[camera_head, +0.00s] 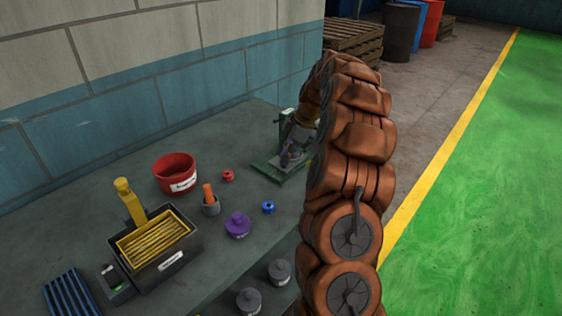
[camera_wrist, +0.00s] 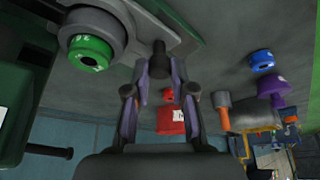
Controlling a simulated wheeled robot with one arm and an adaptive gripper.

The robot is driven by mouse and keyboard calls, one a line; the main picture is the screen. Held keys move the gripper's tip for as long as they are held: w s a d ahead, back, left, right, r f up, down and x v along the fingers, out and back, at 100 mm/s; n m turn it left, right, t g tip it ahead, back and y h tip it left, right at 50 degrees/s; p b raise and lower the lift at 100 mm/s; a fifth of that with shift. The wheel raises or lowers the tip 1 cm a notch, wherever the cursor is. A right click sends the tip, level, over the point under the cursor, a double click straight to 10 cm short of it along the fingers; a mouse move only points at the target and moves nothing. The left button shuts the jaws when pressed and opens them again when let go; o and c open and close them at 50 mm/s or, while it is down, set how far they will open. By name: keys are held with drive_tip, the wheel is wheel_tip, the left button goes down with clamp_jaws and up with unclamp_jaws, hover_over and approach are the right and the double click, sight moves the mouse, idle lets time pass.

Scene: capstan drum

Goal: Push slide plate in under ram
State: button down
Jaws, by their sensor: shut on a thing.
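The green press (camera_head: 277,168) stands on the bench near the wall, partly hidden behind my arm. In the wrist view, the grey slide plate (camera_wrist: 190,18) lies across the top, with a dark knob (camera_wrist: 159,48) at its edge. My gripper (camera_wrist: 161,68) has its purple fingers shut on this knob. A green-faced round part (camera_wrist: 90,50) in a grey ring is beside the knob, to the left. In the head view my gripper (camera_head: 290,157) is small, at the press. I cannot clearly make out the ram or how far under it the plate sits.
A red bowl (camera_head: 176,174), a purple weight (camera_head: 238,226), small red (camera_head: 228,175) and blue (camera_head: 268,207) parts, a cup with an orange handle (camera_head: 210,203) and a black box with yellow pieces (camera_head: 155,245) stand left of the press. The wall rises behind.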

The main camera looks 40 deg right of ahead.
drive_tip(key=shift+w+d, duration=0.15)
drive_tip(key=shift+d, duration=0.45)
drive_tip(key=c, duration=1)
unclamp_jaws()
drive_tip(key=shift+r, duration=0.15)
drive_tip(key=v, duration=1.1)
drive_tip(key=shift+r, duration=0.35)
